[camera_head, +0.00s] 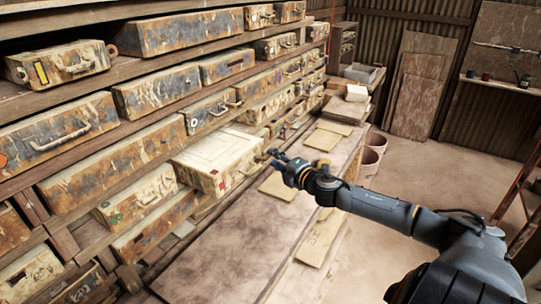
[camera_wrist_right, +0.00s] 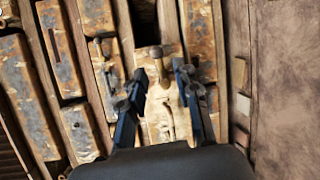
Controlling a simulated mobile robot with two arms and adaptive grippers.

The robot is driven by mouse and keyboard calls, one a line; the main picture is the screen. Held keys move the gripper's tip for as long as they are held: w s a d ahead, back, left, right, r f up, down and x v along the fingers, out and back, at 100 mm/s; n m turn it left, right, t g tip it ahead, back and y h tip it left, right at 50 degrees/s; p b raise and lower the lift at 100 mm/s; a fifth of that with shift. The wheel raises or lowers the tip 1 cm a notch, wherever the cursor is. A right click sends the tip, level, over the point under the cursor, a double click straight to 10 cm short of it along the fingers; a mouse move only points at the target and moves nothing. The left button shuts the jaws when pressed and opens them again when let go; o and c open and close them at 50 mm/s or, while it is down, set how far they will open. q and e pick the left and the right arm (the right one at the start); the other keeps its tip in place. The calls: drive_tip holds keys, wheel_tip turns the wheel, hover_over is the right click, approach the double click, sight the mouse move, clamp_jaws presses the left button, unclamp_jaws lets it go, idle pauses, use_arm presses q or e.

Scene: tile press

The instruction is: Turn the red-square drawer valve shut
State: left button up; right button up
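A cream drawer (camera_head: 208,154) with a thin red square outline on its top juts out from the shelf wall in the head view. A small red mark shows on its front. My right gripper (camera_head: 272,157) is at the right end of this drawer's front, its fingers pointing left. In the right wrist view, my right gripper (camera_wrist_right: 159,79) is open, with its two fingers spread. A round-ended brown valve handle (camera_wrist_right: 155,52) shows between and just beyond the fingertips, on a pale worn drawer front (camera_wrist_right: 167,118). I cannot tell whether the fingers touch it. My left gripper is not in view.
Shelves of rusty drawers with handles fill the left, including a drawer with a green mark (camera_head: 136,198). A dusty bench (camera_head: 235,245) runs below, with flat boards (camera_head: 322,140) on it. Buckets (camera_head: 368,160) stand beyond the bench. The floor at right is open.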

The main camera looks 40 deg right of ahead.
sight(267, 155)
drive_tip(key=shift+w+d+f+p, duration=0.1)
drive_tip(key=shift+w+p, duration=0.15)
drive_tip(key=shift+w, duration=0.55)
drive_tip(key=shift+w+d+f+p, duration=0.1)
drive_tip(key=shift+w+p, duration=0.1)
drive_tip(key=shift+w, duration=0.55)
drive_tip(key=shift+c, duration=0.4)
clamp_jaws()
